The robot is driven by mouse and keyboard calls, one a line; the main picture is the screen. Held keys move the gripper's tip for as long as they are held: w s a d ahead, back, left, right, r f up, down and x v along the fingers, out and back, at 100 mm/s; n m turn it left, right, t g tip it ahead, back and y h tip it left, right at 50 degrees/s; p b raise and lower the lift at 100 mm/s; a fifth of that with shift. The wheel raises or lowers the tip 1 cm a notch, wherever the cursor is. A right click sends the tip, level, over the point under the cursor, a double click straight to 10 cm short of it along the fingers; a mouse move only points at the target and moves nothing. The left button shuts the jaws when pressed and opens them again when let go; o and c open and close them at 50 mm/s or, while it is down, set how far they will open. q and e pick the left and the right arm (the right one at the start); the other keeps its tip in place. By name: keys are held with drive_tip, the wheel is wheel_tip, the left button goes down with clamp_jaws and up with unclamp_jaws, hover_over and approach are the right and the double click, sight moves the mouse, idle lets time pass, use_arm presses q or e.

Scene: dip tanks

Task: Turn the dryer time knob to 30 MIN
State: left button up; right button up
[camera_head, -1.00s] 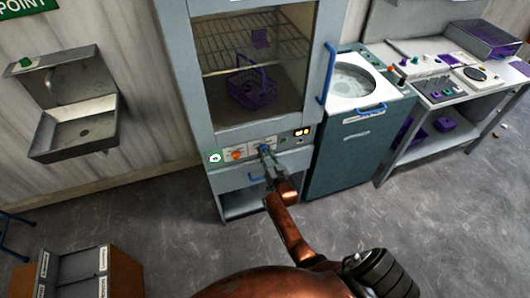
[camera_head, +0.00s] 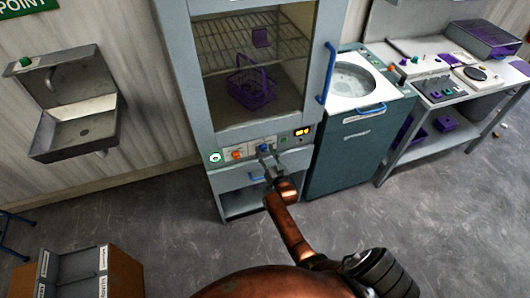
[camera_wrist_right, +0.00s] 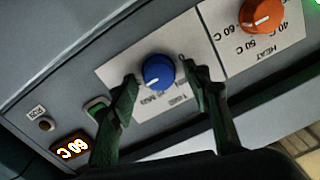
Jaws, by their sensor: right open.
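The dryer (camera_head: 205,105) is a tall grey cabinet with a glass door. Its control strip holds a blue knob (camera_head: 263,147), which I take to be the time knob. In the right wrist view this blue knob (camera_wrist_right: 158,71) has a white pointer mark aimed at the lower left; the printed time labels are partly hidden and not legible. My right gripper (camera_head: 266,157) is open, also seen in the wrist view (camera_wrist_right: 160,85). Its two fingers lie either side of the knob, with gaps visible. My left gripper is not in view.
An orange HEAT knob (camera_wrist_right: 261,15) sits beside the blue one. A green switch (camera_wrist_right: 97,105) and a lit amber display (camera_wrist_right: 70,148) are on the other side. A blue door handle (camera_head: 328,74) stands out at the right. A purple basket (camera_head: 252,90) is inside.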

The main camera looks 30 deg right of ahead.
drive_tip(key=shift+s, duration=0.15)
drive_tip(key=shift+s+a+f, duration=0.1)
drive_tip(key=shift+s, duration=0.2)
drive_tip(key=v, duration=1.1)
drive_tip(key=s+a+f+n+g+y, duration=0.1)
drive_tip(key=s+a+f+g, duration=0.15)
drive_tip(key=s+f, duration=0.7)
drive_tip(key=s+a+f+n+g+y, duration=0.1)
drive_tip(key=s+a+f+n+g, duration=0.3)
drive_tip(key=f, duration=1)
drive_tip(key=s+a+f+m+g+y, duration=0.1)
drive_tip(key=s+f+g, duration=0.1)
drive_tip(key=s+f, duration=0.75)
drive_tip(key=s+f+n+g, duration=0.1)
drive_tip(key=s+f, duration=0.4)
drive_tip(key=s, duration=0.6)
drive_tip(key=s+f+n+g, duration=0.1)
drive_tip(key=s+f+g, duration=0.3)
drive_tip(key=s, duration=0.8)
drive_tip(key=s+f+n+g, duration=0.1)
drive_tip(key=s+f+g, duration=0.2)
drive_tip(key=s+f, duration=0.4)
drive_tip(key=s, duration=0.5)
drive_tip(key=shift+s+a+y, duration=0.15)
drive_tip(key=shift+a+y, duration=0.05)
drive_tip(key=shift+y, duration=0.1)
